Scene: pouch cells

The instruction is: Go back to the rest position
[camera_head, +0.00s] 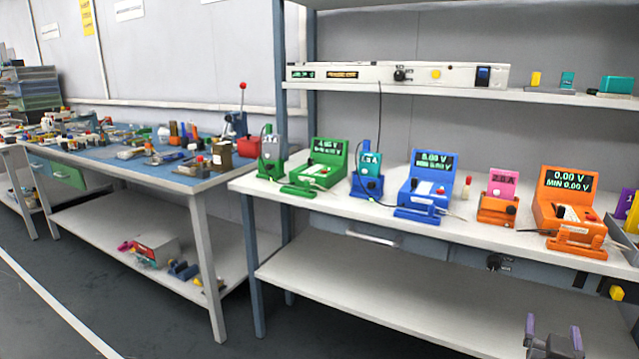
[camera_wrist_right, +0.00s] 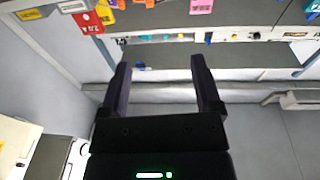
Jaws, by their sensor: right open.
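My right gripper (camera_head: 553,332) shows at the bottom right of the head view, in front of the bench's lower shelf. Its two purple-tipped fingers point up and stand apart with nothing between them. In the right wrist view the same gripper (camera_wrist_right: 158,85) is open and empty, with shelving and wall beyond it. My left gripper is not in either view.
The right workbench (camera_head: 330,209) carries green, blue and orange testers with cell holders. Its lower shelf (camera_head: 370,285) is bare. A blue-topped bench (camera_head: 120,165) crowded with tools stands at left. The floor (camera_head: 120,305) in front is clear.

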